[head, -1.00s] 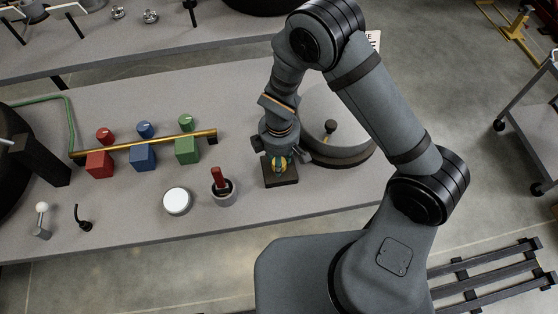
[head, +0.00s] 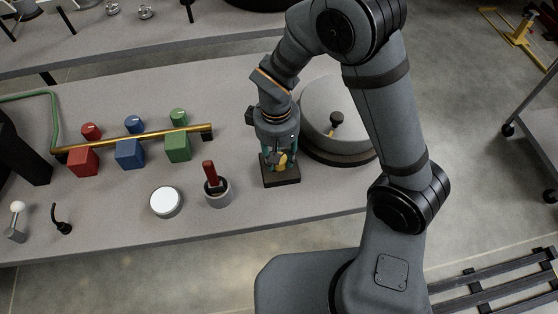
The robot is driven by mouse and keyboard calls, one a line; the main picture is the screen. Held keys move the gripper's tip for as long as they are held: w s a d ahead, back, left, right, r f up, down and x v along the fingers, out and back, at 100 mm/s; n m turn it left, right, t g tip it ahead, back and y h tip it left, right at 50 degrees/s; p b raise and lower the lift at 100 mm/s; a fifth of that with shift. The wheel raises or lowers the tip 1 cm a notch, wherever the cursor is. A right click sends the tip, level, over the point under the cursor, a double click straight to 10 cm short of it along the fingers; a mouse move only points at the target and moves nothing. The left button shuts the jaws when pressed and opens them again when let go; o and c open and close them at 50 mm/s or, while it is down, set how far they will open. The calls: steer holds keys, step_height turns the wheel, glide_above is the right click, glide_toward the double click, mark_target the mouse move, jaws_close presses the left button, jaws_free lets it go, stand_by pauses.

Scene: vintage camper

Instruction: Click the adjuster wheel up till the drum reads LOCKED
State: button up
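A small dark block-like base (head: 282,181) stands on the grey bench, right of the middle. A yellow part (head: 282,160) shows just above it; I cannot tell whether it is the adjuster wheel. My gripper (head: 284,158) points down over this base, with its fingers around or beside the yellow part. The fingers and the arm's end cover much of the fixture. I cannot see whether the fingers are open or closed on it. No drum lettering is readable.
A large grey cylinder (head: 334,110) with a dark knob stands close to the right of my gripper. A grey cup with a red handle (head: 211,177) and a white disc (head: 166,202) lie left. Red, blue and green blocks (head: 129,153) line a brass pipe (head: 140,141).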

steer(key=shift+s+d+f+m+b, duration=0.2)
steer(key=shift+s+m+b, duration=0.1)
steer(key=shift+m+b, duration=0.4)
steer(key=shift+m, duration=0.3)
steer(key=o, duration=1.2)
steer(key=shift+a+r, duration=0.15)
steer(key=shift+c, duration=0.2)
steer(key=shift+w, duration=0.1)
steer(key=shift+r, duration=0.25)
step_height(320, 180, up, 12)
steer(key=shift+a+f, duration=0.25)
